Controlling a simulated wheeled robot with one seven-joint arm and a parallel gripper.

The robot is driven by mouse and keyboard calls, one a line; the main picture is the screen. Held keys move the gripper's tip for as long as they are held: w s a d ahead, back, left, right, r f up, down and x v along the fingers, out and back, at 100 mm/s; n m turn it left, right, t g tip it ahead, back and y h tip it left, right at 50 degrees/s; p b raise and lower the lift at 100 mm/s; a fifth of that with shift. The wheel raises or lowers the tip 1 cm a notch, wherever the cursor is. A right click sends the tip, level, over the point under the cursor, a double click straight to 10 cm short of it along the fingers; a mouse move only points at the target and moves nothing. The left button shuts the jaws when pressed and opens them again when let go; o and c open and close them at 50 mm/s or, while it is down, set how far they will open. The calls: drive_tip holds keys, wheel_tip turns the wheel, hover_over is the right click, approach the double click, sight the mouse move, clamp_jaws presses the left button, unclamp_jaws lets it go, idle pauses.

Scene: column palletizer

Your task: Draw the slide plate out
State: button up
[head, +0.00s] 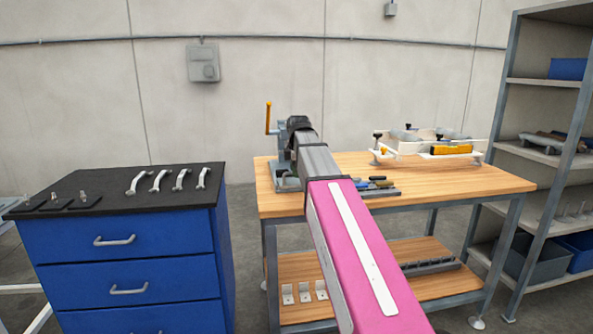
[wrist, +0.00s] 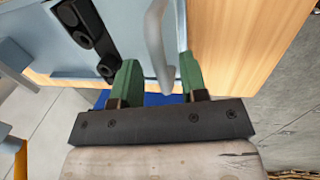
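In the wrist view, my gripper (wrist: 158,62) has two green fingers spread apart. A curved grey handle (wrist: 157,40) lies in the gap between them, with space showing on both sides. Behind it is a pale blue-grey flat part (wrist: 130,22), seemingly the slide plate; its full outline is cut off. A black bracket with round knobs (wrist: 88,35) sits left of the handle. In the head view, my pink and grey arm reaches to the grey machine (head: 282,150) on the wooden bench; the arm hides the gripper and the handle.
The machine has an upright orange-gripped lever (head: 268,115). Small tools (head: 375,183) lie on the bench (head: 465,185) right of my arm, and a white frame fixture (head: 420,148) stands farther back. A blue drawer cabinet (head: 130,265) stands left and a grey shelf rack (head: 540,150) right.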

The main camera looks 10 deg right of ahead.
drive_tip(key=shift+r, duration=0.1)
wheel_tip(320, 180, up, 10)
drive_tip(key=s, duration=0.2)
drive_tip(key=shift+r, duration=0.2)
idle(0.4)
